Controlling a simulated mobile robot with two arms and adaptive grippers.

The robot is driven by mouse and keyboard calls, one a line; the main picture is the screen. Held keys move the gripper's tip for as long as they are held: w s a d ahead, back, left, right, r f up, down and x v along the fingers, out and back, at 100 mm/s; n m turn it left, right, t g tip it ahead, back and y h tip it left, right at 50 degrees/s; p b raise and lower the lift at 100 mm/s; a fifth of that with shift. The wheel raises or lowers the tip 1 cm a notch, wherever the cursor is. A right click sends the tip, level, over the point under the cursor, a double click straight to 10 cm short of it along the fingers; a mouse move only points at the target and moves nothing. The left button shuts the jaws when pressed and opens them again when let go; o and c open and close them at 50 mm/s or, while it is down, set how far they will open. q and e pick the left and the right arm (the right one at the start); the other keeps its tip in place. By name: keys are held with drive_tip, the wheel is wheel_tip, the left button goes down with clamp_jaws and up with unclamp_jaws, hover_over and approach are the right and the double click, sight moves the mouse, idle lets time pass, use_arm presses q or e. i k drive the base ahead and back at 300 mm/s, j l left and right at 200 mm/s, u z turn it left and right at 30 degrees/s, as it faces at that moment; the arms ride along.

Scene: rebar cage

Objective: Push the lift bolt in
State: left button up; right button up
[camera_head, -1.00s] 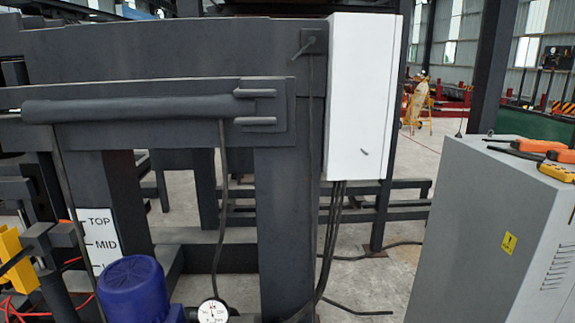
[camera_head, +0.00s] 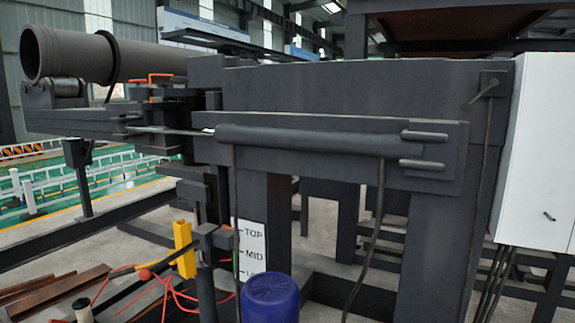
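I cannot tell for certain which part is the lift bolt. Two short grey pins (camera_head: 424,136) stick out of a plate at the right end of a dark horizontal cylinder (camera_head: 305,140). A thin bright rod (camera_head: 170,131) runs left from the cylinder toward a clamp-like block. A small angled handle (camera_head: 485,87) sits on a square plate at the upper right of the dark steel frame (camera_head: 360,90). Neither of my grippers shows in this view.
A blue motor (camera_head: 270,298) stands low in front of the frame, by a TOP/MID label (camera_head: 252,245). A yellow bracket (camera_head: 184,248) and red cables are at lower left. A large pipe (camera_head: 65,55) lies at upper left. A white cabinet (camera_head: 540,140) is at right.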

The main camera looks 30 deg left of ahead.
sight(145, 274)
drive_tip(key=u, duration=1.9)
